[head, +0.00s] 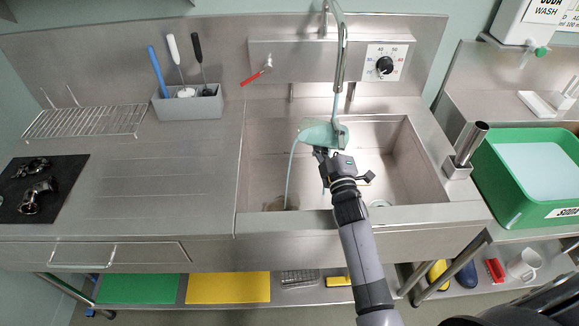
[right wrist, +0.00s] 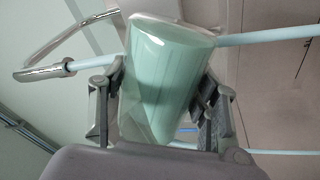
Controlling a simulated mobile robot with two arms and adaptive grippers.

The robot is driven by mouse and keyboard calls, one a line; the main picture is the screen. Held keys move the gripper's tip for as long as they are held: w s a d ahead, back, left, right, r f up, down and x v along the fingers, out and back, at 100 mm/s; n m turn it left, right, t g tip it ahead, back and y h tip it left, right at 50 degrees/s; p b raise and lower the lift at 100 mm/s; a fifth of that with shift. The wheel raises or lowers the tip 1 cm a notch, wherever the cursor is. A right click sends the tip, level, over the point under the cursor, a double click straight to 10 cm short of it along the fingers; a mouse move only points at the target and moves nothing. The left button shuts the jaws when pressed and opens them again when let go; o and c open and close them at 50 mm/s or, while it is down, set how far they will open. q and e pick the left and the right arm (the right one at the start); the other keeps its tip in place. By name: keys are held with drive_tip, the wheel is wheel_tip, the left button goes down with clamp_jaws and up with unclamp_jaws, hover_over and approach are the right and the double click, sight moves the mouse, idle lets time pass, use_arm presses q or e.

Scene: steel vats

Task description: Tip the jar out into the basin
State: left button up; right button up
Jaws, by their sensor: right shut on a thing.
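The glass jar (head: 317,131) lies tilted, almost on its side, above the basin (head: 265,160). My right gripper (head: 333,152) is shut around it; the right wrist view shows a finger on each side of the jar (right wrist: 165,75). The jar looks pale green, with liquid in it. A thin pale blue stream (head: 290,170) runs from its left end down to a brownish patch on the basin floor. Another pale stream comes down from the tap spout (head: 341,65) towards the jar. My left gripper is not in view.
A red lever (head: 264,70) and a dial (head: 385,66) are on the back panel. A grey holder (head: 188,105) with brushes and a wire rack (head: 88,121) stand left of the basin. A steel tube stand (head: 466,150) and a green crate (head: 490,190) stand right. The left counter is largely clear.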

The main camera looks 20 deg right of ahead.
drive_tip(key=shift+a+r, duration=0.2)
drive_tip(key=shift+a, duration=0.15)
drive_tip(key=shift+s+d, duration=0.1)
drive_tip(key=shift+d, duration=0.2)
drive_tip(key=shift+d+f+n, duration=0.1)
drive_tip(key=shift+n, duration=0.2)
drive_tip(key=shift+a, duration=0.35)
drive_tip(key=shift+d+n, duration=0.3)
drive_tip(key=shift+d, duration=0.1)
drive_tip(key=shift+a+y, duration=0.4)
drive_tip(key=shift+d+f+n, duration=0.1)
drive_tip(key=shift+d+n, duration=0.2)
drive_tip(key=shift+d, duration=0.1)
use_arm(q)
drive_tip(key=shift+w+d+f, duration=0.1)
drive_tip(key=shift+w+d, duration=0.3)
